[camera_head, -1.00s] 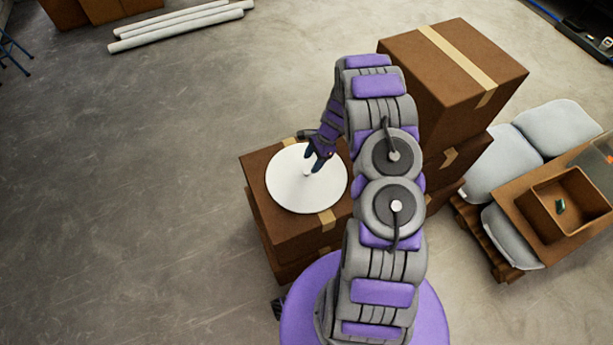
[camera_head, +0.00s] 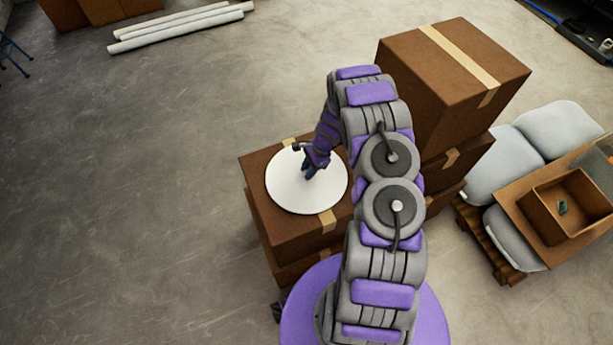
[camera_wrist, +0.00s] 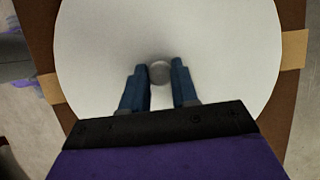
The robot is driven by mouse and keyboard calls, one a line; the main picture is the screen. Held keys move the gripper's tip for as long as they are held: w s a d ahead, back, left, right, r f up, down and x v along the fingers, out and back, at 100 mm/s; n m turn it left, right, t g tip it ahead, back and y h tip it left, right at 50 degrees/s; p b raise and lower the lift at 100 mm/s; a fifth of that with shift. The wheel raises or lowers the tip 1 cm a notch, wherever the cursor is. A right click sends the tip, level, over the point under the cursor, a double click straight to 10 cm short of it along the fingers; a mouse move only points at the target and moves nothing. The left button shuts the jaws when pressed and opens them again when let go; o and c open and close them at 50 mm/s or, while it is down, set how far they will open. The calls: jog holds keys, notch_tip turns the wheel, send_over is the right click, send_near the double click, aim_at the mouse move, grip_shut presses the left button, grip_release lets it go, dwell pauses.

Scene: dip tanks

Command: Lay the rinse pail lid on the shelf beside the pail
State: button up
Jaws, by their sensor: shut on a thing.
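The lid is a round white disc (camera_head: 290,190) with a small knob at its centre. It appears level over the top of a cardboard box (camera_head: 264,163) in the head view. I cannot tell whether it touches the box or whether something is beneath it. My gripper (camera_head: 309,174) points down at the lid's middle. In the wrist view the blue fingers (camera_wrist: 160,75) are shut on the pale knob (camera_wrist: 159,71), with the white lid (camera_wrist: 100,50) spread around them. No pail shows in either view; the lid or my arm may hide it.
A taller stack of cardboard boxes (camera_head: 440,75) stands close on the right of my arm. Further right, a pallet (camera_head: 505,262) carries pale sacks (camera_head: 555,130) and an open brown box (camera_head: 545,205). White tubes (camera_head: 180,25) lie at the back. The floor at left is clear.

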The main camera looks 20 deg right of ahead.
grip_shut()
jog(key=shift+r, duration=0.15)
